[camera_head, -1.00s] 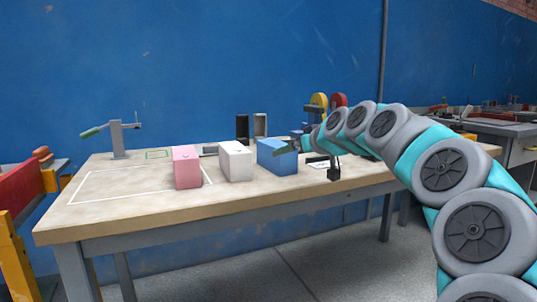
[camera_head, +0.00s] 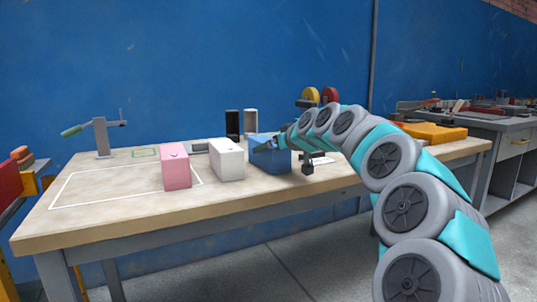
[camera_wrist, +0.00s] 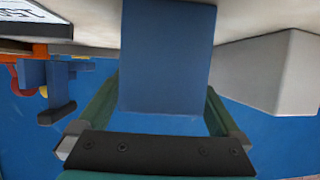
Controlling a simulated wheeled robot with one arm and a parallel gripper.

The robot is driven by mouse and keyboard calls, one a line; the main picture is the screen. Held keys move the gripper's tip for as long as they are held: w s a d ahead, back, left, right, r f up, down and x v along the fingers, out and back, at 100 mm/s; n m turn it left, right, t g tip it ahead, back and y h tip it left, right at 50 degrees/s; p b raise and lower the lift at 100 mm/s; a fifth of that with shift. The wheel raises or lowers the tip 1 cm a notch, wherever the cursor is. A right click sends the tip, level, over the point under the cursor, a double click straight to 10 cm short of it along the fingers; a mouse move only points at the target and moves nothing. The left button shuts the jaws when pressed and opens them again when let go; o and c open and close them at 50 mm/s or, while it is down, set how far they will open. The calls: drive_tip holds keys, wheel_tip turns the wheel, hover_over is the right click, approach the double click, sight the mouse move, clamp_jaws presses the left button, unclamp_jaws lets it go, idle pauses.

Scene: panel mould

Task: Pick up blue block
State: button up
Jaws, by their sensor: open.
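The blue block (camera_head: 270,162) stands upright on the table (camera_head: 110,208), to the right of a white block and a pink block. In the head view, my gripper (camera_head: 268,146) is at the upper part of the blue block and partly covers it. In the wrist view, the blue block (camera_wrist: 167,55) lies between the two green fingers of my gripper (camera_wrist: 162,92). The fingers are open, one on each side of it. A narrow gap shows beside the block near the right finger; contact at the left finger is unclear.
The white block (camera_head: 227,160) stands close to the left of the blue block, and the pink block (camera_head: 176,168) is farther left. A clamp-like tool (camera_head: 101,138) stands at the back left. A white outlined area (camera_head: 100,190) on the left is mostly bare.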

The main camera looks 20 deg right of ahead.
drive_tip(key=shift+x, duration=1.2)
clamp_jaws()
